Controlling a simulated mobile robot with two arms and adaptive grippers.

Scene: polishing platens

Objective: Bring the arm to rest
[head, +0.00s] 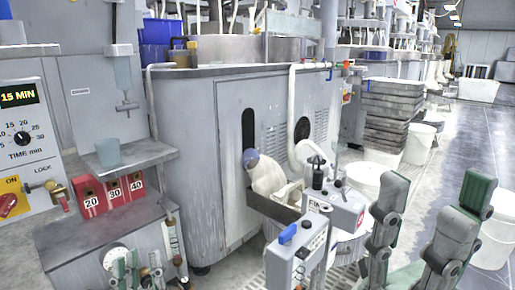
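My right gripper (425,225) is large in the lower right of the head view. Its grey fingers with green pads stand apart, and nothing shows between them. My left gripper (142,268) is small at the bottom left edge, in front of the grey cabinet below the red number blocks. Its fingertips point up and look apart, with nothing seen held. The lower parts of both grippers are cut off by the picture's bottom edge.
A timer panel (22,135) stands at left. A blue-grey cup (108,152) sits on a small shelf above red blocks (91,196) marked 20, 30 and 40. The large grey machine (200,150) fills the middle. White buckets (420,143) and open floor (470,140) lie right.

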